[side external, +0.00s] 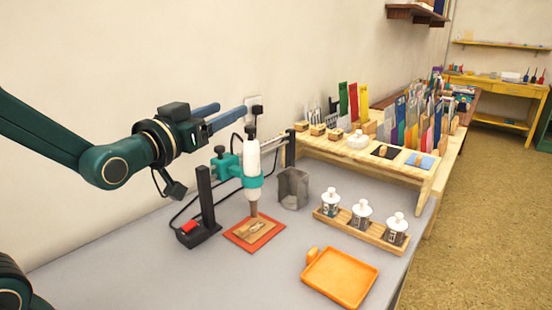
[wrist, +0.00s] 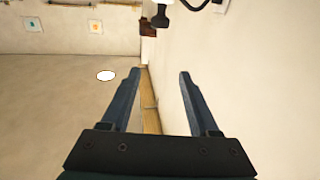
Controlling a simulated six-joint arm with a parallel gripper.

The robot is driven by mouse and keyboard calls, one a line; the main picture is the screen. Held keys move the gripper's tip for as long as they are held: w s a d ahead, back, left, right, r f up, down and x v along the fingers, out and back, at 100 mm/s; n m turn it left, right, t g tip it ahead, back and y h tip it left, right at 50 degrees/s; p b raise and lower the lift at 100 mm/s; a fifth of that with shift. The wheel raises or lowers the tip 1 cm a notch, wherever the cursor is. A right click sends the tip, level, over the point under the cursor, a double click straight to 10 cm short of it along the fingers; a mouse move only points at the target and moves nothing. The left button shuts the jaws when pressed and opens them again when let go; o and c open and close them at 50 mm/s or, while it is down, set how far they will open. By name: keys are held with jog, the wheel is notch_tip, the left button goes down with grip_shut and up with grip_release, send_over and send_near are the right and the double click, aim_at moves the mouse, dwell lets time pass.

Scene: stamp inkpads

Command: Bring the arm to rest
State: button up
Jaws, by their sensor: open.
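My gripper (side external: 222,115) is raised in the air at the left of the side view, well above the grey table (side external: 130,235). Its two blue fingers point to the right and are apart with nothing between them. The wrist view also shows my gripper (wrist: 160,75) open and empty, with walls beyond it. The fingers touch nothing that I can see.
A white and teal tool on a stand (side external: 251,165) rises below and right of my gripper, over a red mat (side external: 270,234). A grey cup (side external: 293,188), a wooden rack of bottles (side external: 340,224) and an orange tray (side external: 340,278) stand further right. The table's left part is clear.

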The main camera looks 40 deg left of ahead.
jog(key=s+d+f+m+g+h, duration=0.1)
jog(key=s+d+f+g, duration=0.2)
jog(key=s+f+g, duration=0.3)
jog(key=s+d+f+m+g+h, duration=0.1)
jog(key=s+f+g, duration=0.5)
jog(key=s, duration=0.8)
jog(key=shift+s+d+f+g+h, duration=0.25)
jog(key=shift+d+f+g+h, duration=0.1)
jog(key=shift+d+h, duration=0.6)
